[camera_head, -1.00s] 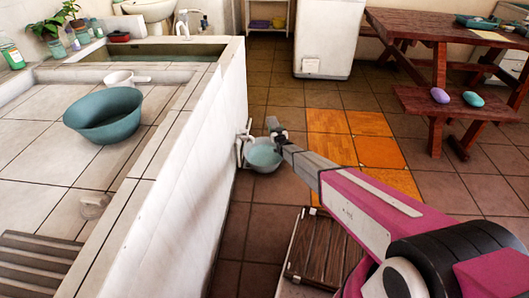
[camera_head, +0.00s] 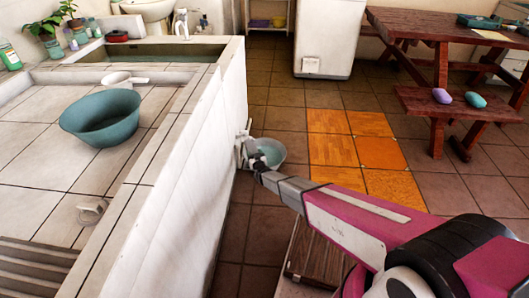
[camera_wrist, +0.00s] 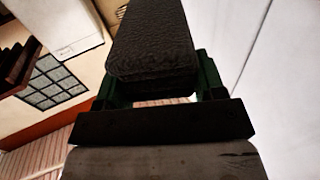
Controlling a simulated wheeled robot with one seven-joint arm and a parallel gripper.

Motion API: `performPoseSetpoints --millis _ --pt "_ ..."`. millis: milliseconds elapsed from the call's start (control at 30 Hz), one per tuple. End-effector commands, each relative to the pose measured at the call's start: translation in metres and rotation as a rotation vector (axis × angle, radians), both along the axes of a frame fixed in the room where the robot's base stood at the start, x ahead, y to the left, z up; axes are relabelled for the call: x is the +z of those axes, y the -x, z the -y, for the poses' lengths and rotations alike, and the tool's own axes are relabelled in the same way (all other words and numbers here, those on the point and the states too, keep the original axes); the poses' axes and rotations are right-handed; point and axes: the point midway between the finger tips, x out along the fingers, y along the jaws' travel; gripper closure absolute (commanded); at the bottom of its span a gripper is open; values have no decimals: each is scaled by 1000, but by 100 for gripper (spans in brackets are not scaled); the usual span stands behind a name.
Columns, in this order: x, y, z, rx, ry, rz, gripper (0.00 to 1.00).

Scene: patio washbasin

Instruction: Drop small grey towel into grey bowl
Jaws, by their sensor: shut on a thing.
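In the wrist view, my gripper (camera_wrist: 155,88) is shut on a dark grey, rough-textured folded towel (camera_wrist: 152,45), which sticks out between the green fingers. In the head view, my gripper (camera_head: 258,163) is small and close to the white wall, and the towel cannot be made out there. The bowl is not seen in the wrist view.
The white washbasin wall (camera_head: 205,170) runs along the left. A larger teal basin (camera_head: 103,118) and a white dipper (camera_head: 117,79) stand on the tiled counter. A wooden slatted item (camera_head: 317,255) lies below my arm.

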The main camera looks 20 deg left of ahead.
Motion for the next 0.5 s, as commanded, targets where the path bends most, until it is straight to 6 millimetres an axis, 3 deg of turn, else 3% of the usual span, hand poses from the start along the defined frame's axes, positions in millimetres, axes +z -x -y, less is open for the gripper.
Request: performPoseSetpoints --millis 167,500 --pt "-2 9 -1 -2 2 1 61" --pt "-40 -48 23 -3 1 2 61"
